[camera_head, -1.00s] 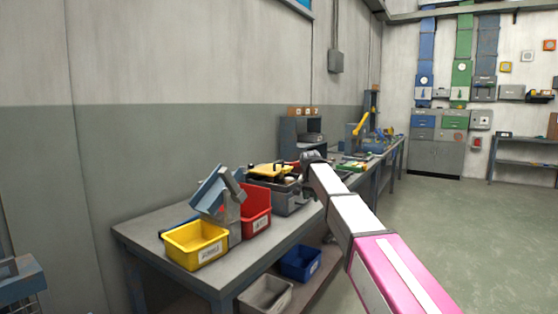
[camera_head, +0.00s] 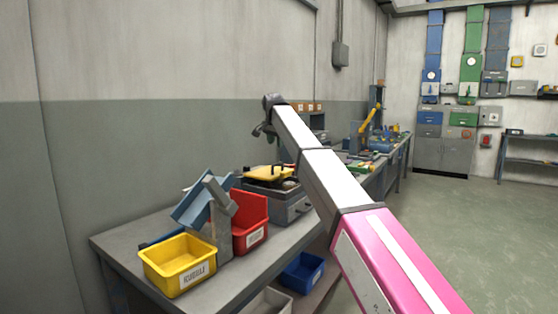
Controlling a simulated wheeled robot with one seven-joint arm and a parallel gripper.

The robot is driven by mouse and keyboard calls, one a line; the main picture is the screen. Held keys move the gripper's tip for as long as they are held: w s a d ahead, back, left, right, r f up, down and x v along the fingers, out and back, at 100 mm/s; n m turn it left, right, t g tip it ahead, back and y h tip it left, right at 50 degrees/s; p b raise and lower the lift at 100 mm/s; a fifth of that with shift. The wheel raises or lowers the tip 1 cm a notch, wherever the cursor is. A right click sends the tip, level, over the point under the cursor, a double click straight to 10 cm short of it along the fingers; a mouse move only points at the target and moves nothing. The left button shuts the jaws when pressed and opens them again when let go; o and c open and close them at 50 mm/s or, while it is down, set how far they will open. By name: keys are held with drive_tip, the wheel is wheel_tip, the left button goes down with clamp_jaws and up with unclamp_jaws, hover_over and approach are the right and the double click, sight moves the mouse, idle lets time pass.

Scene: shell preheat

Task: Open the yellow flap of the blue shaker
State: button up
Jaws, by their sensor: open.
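My gripper (camera_head: 263,131) is at the far end of my white and pink arm, raised above the bench in front of the grey wall. It is small and dark here, and empty as far as I can see. A yellow flap-like plate (camera_head: 268,173) lies flat on a grey box on the bench, below my gripper. Farther back, a blue machine (camera_head: 357,130) has a slanted yellow part (camera_head: 371,121). I cannot tell for sure which of these is the shaker and its flap. My gripper appears apart from both.
The bench (camera_head: 118,246) runs along the wall. Near its front stand a yellow bin (camera_head: 165,271), a red bin (camera_head: 245,236) and a tilted blue-grey device (camera_head: 190,206). A blue bin (camera_head: 303,271) sits on the lower shelf. The floor (camera_head: 440,225) at right is clear.

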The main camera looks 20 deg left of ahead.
sight(273, 169)
drive_tip(key=x, duration=1)
drive_tip(key=shift+w+f, duration=0.25)
drive_tip(key=shift+f, duration=0.1)
clamp_jaws()
